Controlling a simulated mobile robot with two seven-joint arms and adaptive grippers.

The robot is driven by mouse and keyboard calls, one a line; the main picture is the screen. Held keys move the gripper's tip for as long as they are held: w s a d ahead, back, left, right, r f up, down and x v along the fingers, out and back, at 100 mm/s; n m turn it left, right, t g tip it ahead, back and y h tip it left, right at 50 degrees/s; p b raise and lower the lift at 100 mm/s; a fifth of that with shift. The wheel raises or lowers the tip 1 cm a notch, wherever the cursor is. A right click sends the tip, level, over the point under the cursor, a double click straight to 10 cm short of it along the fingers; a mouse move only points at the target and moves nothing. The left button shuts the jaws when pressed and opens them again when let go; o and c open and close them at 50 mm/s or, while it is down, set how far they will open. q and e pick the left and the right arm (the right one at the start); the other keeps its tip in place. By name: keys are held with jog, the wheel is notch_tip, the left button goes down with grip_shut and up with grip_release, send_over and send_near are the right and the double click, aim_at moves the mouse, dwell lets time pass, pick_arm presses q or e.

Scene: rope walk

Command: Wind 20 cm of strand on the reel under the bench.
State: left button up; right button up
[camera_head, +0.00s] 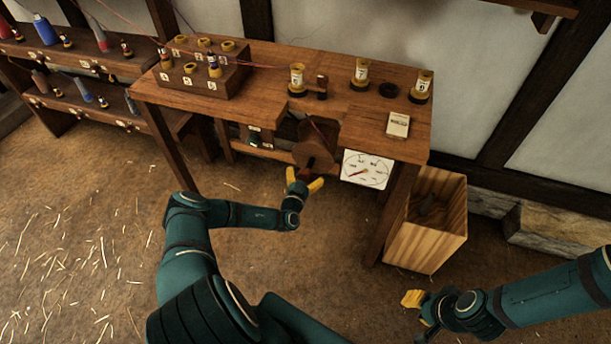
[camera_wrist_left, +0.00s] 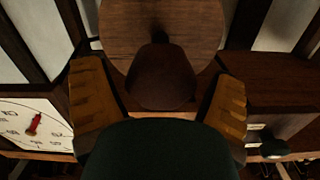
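The round brown wooden reel (camera_head: 313,152) sits under the bench (camera_head: 330,110), in the gap at its front. A thin strand runs down to it. My left gripper (camera_head: 304,186) is just in front of the reel, its yellow fingers spread. In the left wrist view, a dark brown knob-like part (camera_wrist_left: 160,78) stands between the fingers, before the reel disc (camera_wrist_left: 160,25); gaps show on both sides. A white dial (camera_head: 366,169) with a red needle hangs at the bench front, also in the left wrist view (camera_wrist_left: 35,125). My right gripper (camera_head: 414,305) is low at right; its finger spacing is unclear.
A wooden bin (camera_head: 428,225) stands by the bench's right leg. A block of bobbins (camera_head: 205,72), several yellow-based spools and a small labelled box (camera_head: 398,124) are on the bench. Spool shelves (camera_head: 85,60) stand at left. The straw-strewn floor (camera_head: 90,240) is open at front left.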

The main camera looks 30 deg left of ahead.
pick_arm(q)
jog(key=c, duration=0.9)
jog(key=shift+m, duration=0.4)
jog(key=m+p, duration=0.1)
jog(key=m, duration=0.4)
jog(key=shift+d+f+m+p, duration=0.1)
jog(key=shift+d+m+p, duration=0.05)
jog(key=shift+m+p, duration=0.15)
jog(key=m+p, duration=0.1)
jog(key=m, duration=0.2)
jog(key=shift+m, duration=0.3)
jog(key=shift+f+m+p, duration=0.1)
jog(key=shift+m+p, duration=0.2)
jog(key=shift+m, duration=0.7)
jog(key=m+p, duration=0.1)
jog(key=m, duration=0.3)
jog(key=m+p, duration=0.1)
jog(key=m, duration=0.3)
jog(key=shift+f, duration=0.1)
jog(key=m+p, duration=0.1)
jog(key=m, duration=0.3)
jog(key=shift+f+p, duration=0.1)
jog(key=shift+p, duration=0.3)
jog(key=shift+m+p, duration=0.55)
jog(key=shift+m, duration=1.65)
